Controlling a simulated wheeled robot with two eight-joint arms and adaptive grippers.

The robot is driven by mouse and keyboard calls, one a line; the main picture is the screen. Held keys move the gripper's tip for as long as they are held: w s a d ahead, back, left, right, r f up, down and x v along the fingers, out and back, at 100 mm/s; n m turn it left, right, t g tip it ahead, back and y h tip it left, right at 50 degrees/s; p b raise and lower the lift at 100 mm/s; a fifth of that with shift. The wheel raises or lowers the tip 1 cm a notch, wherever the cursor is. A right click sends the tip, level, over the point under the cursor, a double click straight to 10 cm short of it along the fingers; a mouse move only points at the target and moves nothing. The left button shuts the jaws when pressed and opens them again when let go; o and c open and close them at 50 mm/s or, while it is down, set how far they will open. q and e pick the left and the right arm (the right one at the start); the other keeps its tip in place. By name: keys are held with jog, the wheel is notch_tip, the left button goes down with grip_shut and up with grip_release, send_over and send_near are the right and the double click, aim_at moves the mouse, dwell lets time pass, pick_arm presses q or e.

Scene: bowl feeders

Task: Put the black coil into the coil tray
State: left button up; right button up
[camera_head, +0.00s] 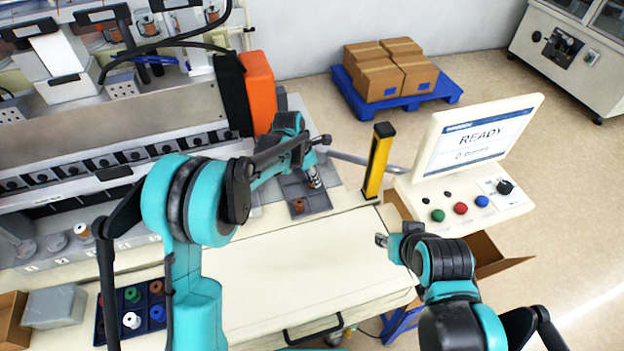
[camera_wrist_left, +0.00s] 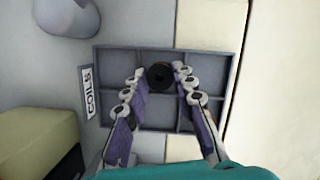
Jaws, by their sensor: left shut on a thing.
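The black coil (camera_wrist_left: 160,76) is between the fingertips of my left gripper (camera_wrist_left: 158,75), which is shut on it. In the left wrist view it lies over the grey coil tray (camera_wrist_left: 112,62), which has several compartments and a COILS label. I cannot tell whether the coil touches the tray floor. In the head view my left gripper (camera_head: 314,178) points down at the coil tray (camera_head: 319,202), and the arm hides part of the tray. My right gripper (camera_head: 382,240) is over the table's right side, apart from the tray; its jaw opening is unclear.
A brown coil (camera_head: 298,206) sits in the coil tray. A yellow post (camera_head: 378,160) and a control panel (camera_head: 470,190) stand to the right. An orange block (camera_head: 258,90) rises behind. A dark compartment tray with colored coils is at lower left. The table's middle (camera_head: 300,270) is clear.

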pick_arm(q)
jog(key=shift+f, duration=0.5)
jog(key=shift+f, duration=0.15)
jog(key=o, duration=0.9)
